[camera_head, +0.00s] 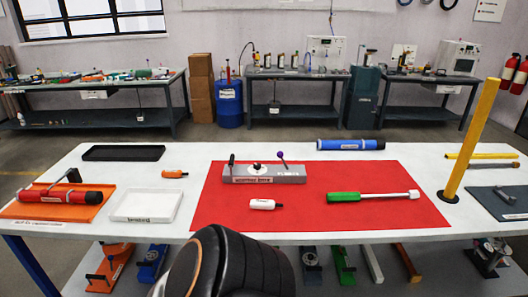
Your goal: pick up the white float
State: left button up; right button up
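The white float (263,204) is a small white cylinder with a dark label and a narrow tip at its right end. It lies on its side on the red mat (400,225), in front of the grey fixture block (262,174). Nothing touches it. A dark, rounded link of one of my arms fills the bottom middle of the view, in front of the table edge. Neither of my grippers shows.
A green tube with a white rod (344,197) lies right of the float. A yellow post (470,135) stands at the mat's right. An orange float (174,174), white tray (146,206), black tray (122,154) and red tube (62,196) lie left.

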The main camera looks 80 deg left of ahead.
aim_at(255, 204)
jog(key=u, duration=2.6)
